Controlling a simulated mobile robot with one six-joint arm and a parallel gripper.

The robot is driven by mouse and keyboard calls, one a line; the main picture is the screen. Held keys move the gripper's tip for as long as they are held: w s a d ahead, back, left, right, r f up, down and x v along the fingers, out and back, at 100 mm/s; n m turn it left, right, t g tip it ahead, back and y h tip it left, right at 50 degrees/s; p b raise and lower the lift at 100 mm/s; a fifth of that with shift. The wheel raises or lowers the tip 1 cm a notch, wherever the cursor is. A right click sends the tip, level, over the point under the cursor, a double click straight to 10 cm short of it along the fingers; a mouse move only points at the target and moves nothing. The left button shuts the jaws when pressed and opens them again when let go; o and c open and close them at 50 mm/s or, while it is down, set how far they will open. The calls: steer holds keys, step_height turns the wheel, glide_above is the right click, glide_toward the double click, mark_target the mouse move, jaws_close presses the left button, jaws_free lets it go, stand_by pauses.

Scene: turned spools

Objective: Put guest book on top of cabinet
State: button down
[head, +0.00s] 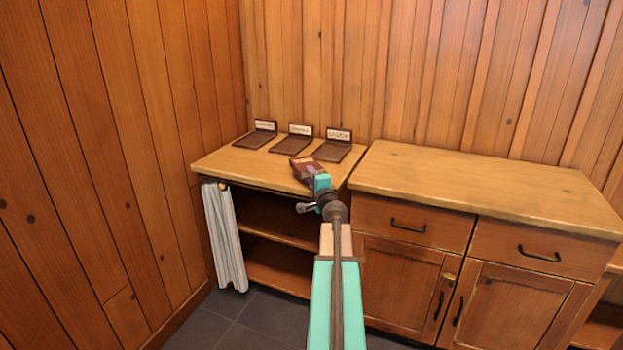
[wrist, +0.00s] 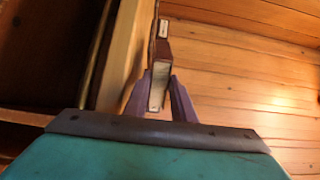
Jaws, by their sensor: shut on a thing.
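My gripper (head: 317,181) is shut on a brown book, the guest book (head: 305,168). In the wrist view the book's pale page edge and brown cover (wrist: 158,85) stand between the two purple fingers. In the head view the book appears over the front right part of the left cabinet's wooden top (head: 225,162); I cannot tell whether it touches the top. The cabinet (head: 410,176) on the right has a bare wooden top, drawers and doors. The gripper hides part of the book.
Three dark stands with white labels, the left (head: 257,135), middle (head: 292,140) and right (head: 334,147), are at the back of the left top. A pale curtain (head: 224,237) hangs beside its open shelves (head: 280,221). Wood walls close off the left and back.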

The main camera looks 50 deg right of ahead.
steer(key=shift+f+b, duration=0.55)
steer(key=shift+b, duration=0.3)
steer(key=c, duration=1.8)
jaws_free()
steer(key=shift+o, duration=0.2)
steer(key=shift+r, duration=0.1)
steer(key=shift+r+p, duration=0.5)
steer(key=shift+p, duration=0.45)
steer(key=p+v, duration=0.4)
steer(key=v, duration=0.8)
